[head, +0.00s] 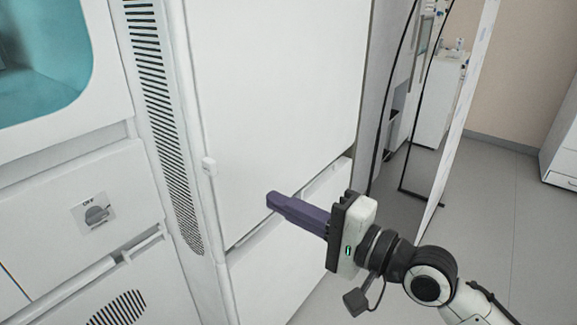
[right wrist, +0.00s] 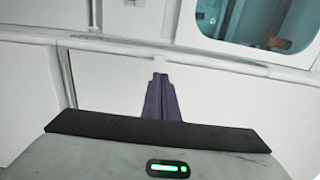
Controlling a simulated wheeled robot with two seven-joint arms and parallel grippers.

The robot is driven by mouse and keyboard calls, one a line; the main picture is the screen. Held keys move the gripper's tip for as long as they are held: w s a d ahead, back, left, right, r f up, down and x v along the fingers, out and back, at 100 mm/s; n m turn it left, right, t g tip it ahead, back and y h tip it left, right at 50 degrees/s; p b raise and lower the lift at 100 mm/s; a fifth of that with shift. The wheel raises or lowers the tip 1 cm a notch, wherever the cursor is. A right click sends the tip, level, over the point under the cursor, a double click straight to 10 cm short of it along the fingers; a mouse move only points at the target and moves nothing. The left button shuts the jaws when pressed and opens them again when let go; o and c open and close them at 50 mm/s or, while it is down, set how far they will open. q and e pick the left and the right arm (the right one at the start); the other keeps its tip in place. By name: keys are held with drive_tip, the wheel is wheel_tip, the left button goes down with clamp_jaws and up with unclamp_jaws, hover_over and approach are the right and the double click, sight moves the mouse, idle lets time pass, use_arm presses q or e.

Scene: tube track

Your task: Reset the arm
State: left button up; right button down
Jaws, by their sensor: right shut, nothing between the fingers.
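My right gripper (head: 272,200) is in front of the white machine's lower panels in the head view. Its dark purple fingers are together and point left toward the panel, with nothing between them. In the right wrist view the closed fingers (right wrist: 160,82) point up at the white front. I cannot tell whether the tips touch it. My left gripper does not show in either view.
The white machine (head: 270,90) fills the left and middle, with a rotary switch (head: 96,214), a slatted vent (head: 160,120) and a teal window (head: 40,55). Open grey floor (head: 495,220) lies to the right, beyond a thin upright panel (head: 462,120). A white cabinet (head: 562,150) stands at the far right.

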drive_tip(key=s+d+f+n+t+h, duration=0.1)
drive_tip(key=s+d+f+n+h, duration=0.2)
drive_tip(key=f, duration=0.9)
drive_tip(key=s+d+f+h, duration=0.2)
drive_tip(key=d+f+h, duration=0.3)
drive_tip(key=f, duration=0.6)
drive_tip(key=s+d+f+n+g+h, duration=0.1)
drive_tip(key=s+d+f+n+h, duration=0.1)
drive_tip(key=s+d+f, duration=0.3)
drive_tip(key=s+d+f+n+g+h, duration=0.2)
drive_tip(key=s+d+f+n, duration=0.2)
drive_tip(key=s+f, duration=0.8)
drive_tip(key=shift+s+d+f, duration=0.3)
drive_tip(key=shift+s+d, duration=0.05)
drive_tip(key=shift+d, duration=0.6)
drive_tip(key=shift+d, duration=0.1)
